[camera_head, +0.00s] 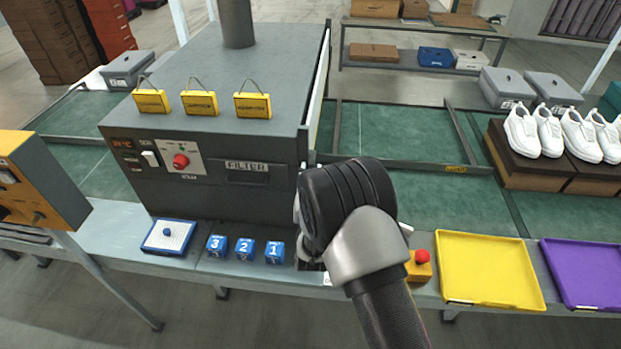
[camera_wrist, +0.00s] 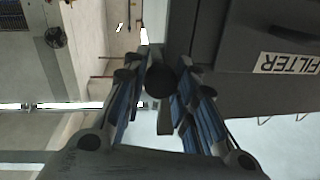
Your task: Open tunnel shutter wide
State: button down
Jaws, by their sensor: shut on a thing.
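The grey tunnel (camera_head: 255,55) stands on the line at left centre, with a FILTER plate on its front. A pale upright panel (camera_head: 316,75), which looks like the shutter, runs along its right end. How far it is open I cannot tell. My gripper (camera_wrist: 160,85) is shut on a dark round knob (camera_wrist: 160,80), in front of the tunnel's dark wall edge. In the head view my arm covers the gripper and the tunnel's lower right corner.
Blue blocks (camera_head: 245,250) numbered 3, 2, 1 and a white-blue tray (camera_head: 169,237) lie left of my arm. A red-button yellow box (camera_head: 419,266), a yellow tray (camera_head: 488,268) and a purple tray (camera_head: 588,272) lie right. White shoes (camera_head: 562,132) stand on brown boxes behind.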

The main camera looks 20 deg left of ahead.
jog(key=c, duration=1.3)
grip_release()
jog(key=v, duration=1.2)
